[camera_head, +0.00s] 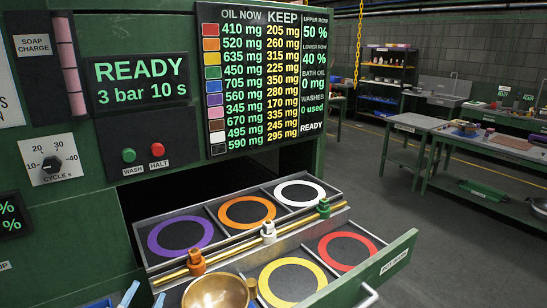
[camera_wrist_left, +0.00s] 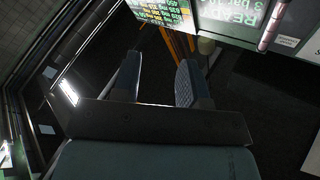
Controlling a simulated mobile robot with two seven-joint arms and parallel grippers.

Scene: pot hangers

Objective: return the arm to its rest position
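My left gripper (camera_head: 143,299) shows only as two pale blue fingertips at the bottom left of the head view, left of a brass bowl (camera_head: 213,296). In the left wrist view the left gripper (camera_wrist_left: 158,78) is open, with clear space between its fingers and nothing held. The bowl sits in the front row of the open drawer (camera_head: 398,257), cut off by the bottom edge of the picture. The right gripper is in neither view.
Purple (camera_head: 154,236), orange, white, yellow and red rings mark the drawer's compartments. The green cabinet (camera_head: 105,40) rises behind. Worktables (camera_head: 415,123) and open floor lie to the right.

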